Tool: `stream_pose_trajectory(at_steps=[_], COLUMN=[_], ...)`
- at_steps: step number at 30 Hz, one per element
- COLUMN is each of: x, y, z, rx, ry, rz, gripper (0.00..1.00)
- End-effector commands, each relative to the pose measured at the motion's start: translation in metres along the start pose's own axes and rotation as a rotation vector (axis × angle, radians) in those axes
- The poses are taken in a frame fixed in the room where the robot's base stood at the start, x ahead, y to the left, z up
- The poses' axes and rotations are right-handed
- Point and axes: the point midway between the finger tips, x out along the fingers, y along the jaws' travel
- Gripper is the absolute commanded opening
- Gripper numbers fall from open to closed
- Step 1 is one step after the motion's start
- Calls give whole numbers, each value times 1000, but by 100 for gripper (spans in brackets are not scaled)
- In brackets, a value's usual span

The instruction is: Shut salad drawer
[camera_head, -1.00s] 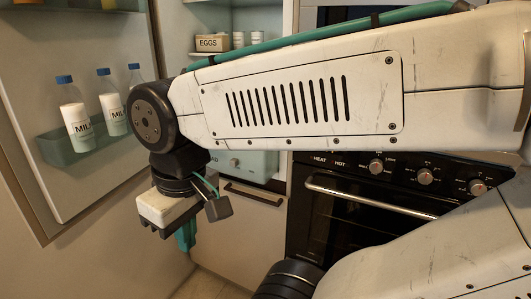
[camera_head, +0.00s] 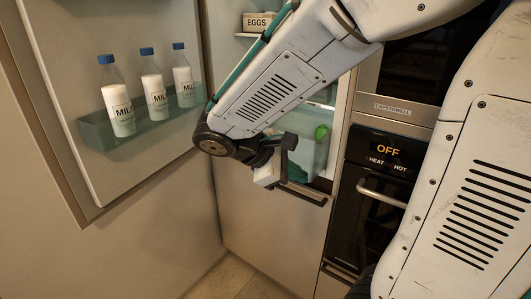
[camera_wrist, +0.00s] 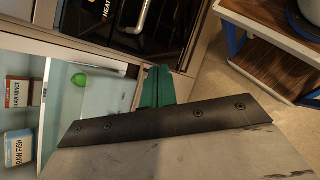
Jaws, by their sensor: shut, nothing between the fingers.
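The salad drawer (camera_head: 307,153) is a pale teal bin low in the open fridge, partly hidden behind my arm. A round green item (camera_head: 321,133) shows at it and also in the wrist view (camera_wrist: 79,79). How far the drawer stands out is hard to tell. My gripper (camera_head: 297,174) has teal fingers, shut and empty, in front of the fridge's lower part near the drawer. In the wrist view the fingers (camera_wrist: 158,86) point toward the fridge's edge beside the oven. I cannot tell whether they touch the drawer.
The fridge door (camera_head: 110,35) stands open at the left, with several milk bottles (camera_head: 154,92) in its shelf. An egg box (camera_head: 258,21) sits higher up. The oven (camera_head: 375,185) is at the right. Raw fish (camera_wrist: 18,146) and raw mince (camera_wrist: 18,93) boxes and a wooden trolley (camera_wrist: 270,65) show in the wrist view.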

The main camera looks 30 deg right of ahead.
Motion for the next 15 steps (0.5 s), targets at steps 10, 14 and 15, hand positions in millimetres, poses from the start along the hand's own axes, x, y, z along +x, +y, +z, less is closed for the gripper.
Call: stream_pose_trajectory(at_steps=[10, 14, 15], x=[-16, -24, -26], y=[64, 69, 69], z=[-127, -168, -178], rx=[-537, -660, -686], ry=[-366, -444, -460], rz=[525, 665, 695], gripper=[0, 0, 0])
